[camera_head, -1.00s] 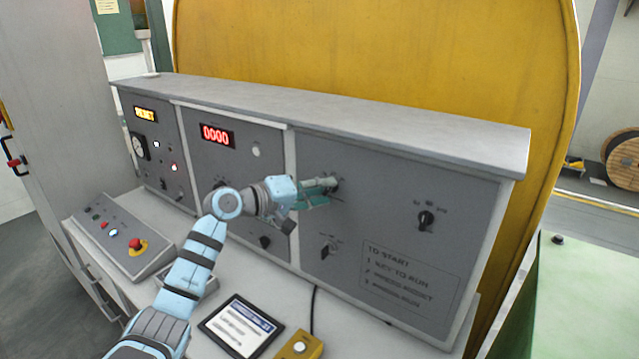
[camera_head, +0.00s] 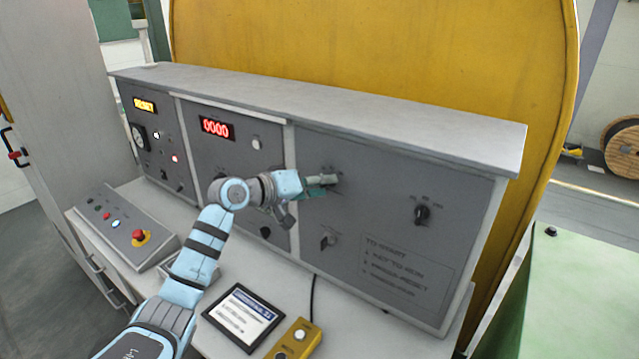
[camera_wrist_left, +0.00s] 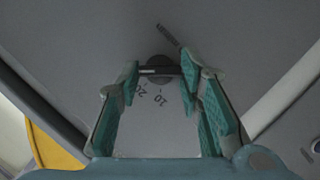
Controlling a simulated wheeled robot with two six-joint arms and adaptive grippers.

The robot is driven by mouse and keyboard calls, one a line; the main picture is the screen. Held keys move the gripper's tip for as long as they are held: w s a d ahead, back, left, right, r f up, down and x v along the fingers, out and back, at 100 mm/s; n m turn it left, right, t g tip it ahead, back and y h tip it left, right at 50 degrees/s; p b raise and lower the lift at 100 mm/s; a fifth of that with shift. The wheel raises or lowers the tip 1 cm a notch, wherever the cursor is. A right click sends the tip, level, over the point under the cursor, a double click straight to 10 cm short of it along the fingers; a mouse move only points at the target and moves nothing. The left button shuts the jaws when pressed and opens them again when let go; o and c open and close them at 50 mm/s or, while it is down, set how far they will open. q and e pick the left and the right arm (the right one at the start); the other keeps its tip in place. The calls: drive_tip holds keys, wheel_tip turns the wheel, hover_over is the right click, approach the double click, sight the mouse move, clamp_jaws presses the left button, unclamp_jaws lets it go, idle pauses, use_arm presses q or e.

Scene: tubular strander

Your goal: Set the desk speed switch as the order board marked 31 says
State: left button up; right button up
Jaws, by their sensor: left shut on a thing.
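My left gripper (camera_head: 325,184) is at the upper left of the right-hand panel of the grey desk. In the left wrist view its green-padded fingers (camera_wrist_left: 162,80) are shut on a dark rotary switch (camera_wrist_left: 157,71) with a pale pointer line. The marks 10 and 20 show on the panel beside that switch. In the head view the fingers mostly hide this switch. No board that I can read as 31 is in view. A dark-framed screen (camera_head: 243,316) with small, unreadable text lies on the desk top. My right gripper is not in view.
Another black rotary switch (camera_head: 422,214) sits at the panel's right, and a smaller one (camera_head: 328,242) below my gripper. A red display (camera_head: 217,128) reads 0000. A button box with a red stop button (camera_head: 139,236) and a yellow box (camera_head: 296,339) stand on the desk.

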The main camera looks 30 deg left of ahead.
use_arm(q)
drive_tip(key=o, duration=1.2)
drive_tip(key=shift+c, duration=0.2)
drive_tip(key=shift+s, duration=0.1)
drive_tip(key=v, duration=1.1)
drive_tip(key=shift+s+a+r, duration=0.15)
drive_tip(key=shift+s, duration=0.2)
